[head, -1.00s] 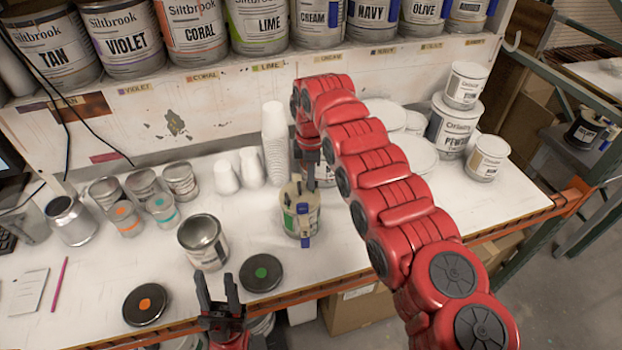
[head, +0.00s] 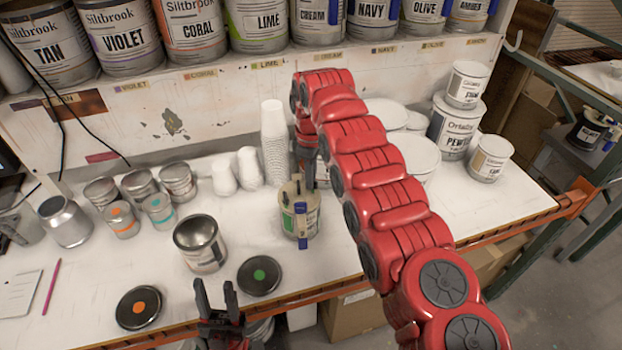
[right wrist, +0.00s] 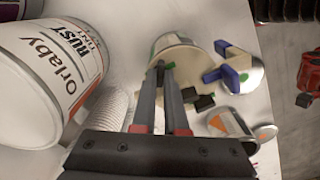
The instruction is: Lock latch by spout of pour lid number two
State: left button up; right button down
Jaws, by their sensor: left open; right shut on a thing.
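My right gripper (head: 309,183) is at the lid's far right rim. In the right wrist view, its fingers (right wrist: 167,72) are shut on a small dark part at the rim; fingers and part overlap, so I cannot tell clearly which latch it is. The lid number is not readable. My left gripper (head: 217,290) is open and empty at the bench's front edge.
An open empty tin (head: 200,245), a green-dotted black lid (head: 259,275) and an orange-dotted black lid (head: 139,307) lie left of the can. Stacked white cups (head: 273,145) stand behind it. Large paint cans (head: 455,125) stand at right; the bench front right is clear.

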jog(key=shift+m, duration=1.1)
jog(key=shift+w+m+p, duration=0.1)
jog(key=shift+m+p, duration=0.55)
jog(key=shift+m, duration=1.15)
jog(key=shift+m+p, duration=0.3)
jog(key=shift+m, duration=1.7)
jog(key=c, duration=0.9)
grip_release()
jog(key=shift+c, duration=0.2)
jog(key=shift+d, duration=0.1)
